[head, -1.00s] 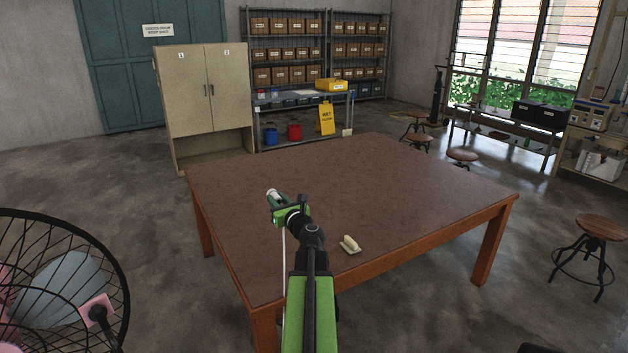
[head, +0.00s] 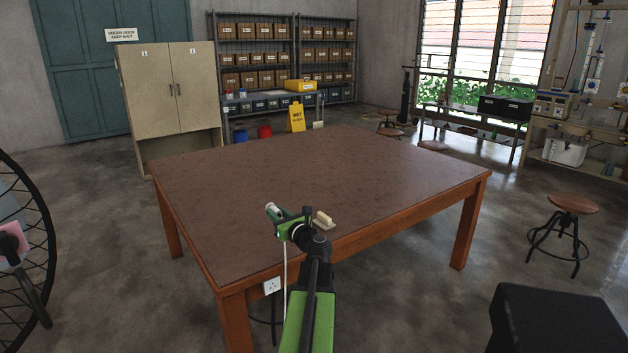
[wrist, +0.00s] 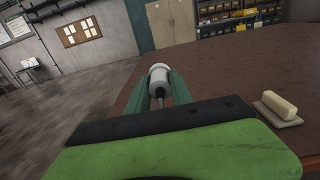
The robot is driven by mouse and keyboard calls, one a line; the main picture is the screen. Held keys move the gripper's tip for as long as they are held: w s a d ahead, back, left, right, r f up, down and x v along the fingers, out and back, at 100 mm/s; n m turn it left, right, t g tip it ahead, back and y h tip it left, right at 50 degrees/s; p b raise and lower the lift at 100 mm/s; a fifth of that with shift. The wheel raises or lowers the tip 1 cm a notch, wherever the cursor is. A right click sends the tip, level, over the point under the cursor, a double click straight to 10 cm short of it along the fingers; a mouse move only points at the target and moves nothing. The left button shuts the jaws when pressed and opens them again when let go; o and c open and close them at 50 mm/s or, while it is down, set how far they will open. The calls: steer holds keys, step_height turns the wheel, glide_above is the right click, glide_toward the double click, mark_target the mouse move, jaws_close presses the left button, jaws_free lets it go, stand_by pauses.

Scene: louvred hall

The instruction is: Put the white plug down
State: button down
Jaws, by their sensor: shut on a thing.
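My gripper (head: 273,212) is out over the near left part of the brown-topped table (head: 300,175). In the wrist view its two green fingers are shut on the white plug (wrist: 160,77), which sits between the fingertips. In the head view the plug (head: 269,208) is a small pale tip at the gripper's end. I cannot tell the exact gap between the plug and the table top.
A cream-handled block (head: 323,220) lies on the table just right of my gripper; it also shows in the wrist view (wrist: 279,105). A wall-type socket (head: 272,285) is on the table's near edge. A stool (head: 572,204) stands at right. Most of the table top is clear.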

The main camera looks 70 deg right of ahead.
steer(key=shift+s+d+f, duration=0.15)
steer(key=shift+s+f, duration=0.15)
steer(key=shift+f, duration=0.2)
steer(key=b, duration=0.7)
glide_above(249, 253)
steer(key=f, duration=0.7)
steer(key=shift+s+d, duration=0.1)
steer(key=shift+d, duration=0.3)
steer(key=shift+w, duration=0.3)
step_height(249, 253, down, 5)
steer(key=b, duration=0.4)
steer(key=shift+r+b, duration=0.15)
steer(key=shift+b, duration=0.25)
steer(key=shift+s+a, duration=0.15)
steer(key=c, duration=1)
jaws_free()
steer(key=shift+a+b, duration=0.15)
steer(key=shift+b, duration=0.15)
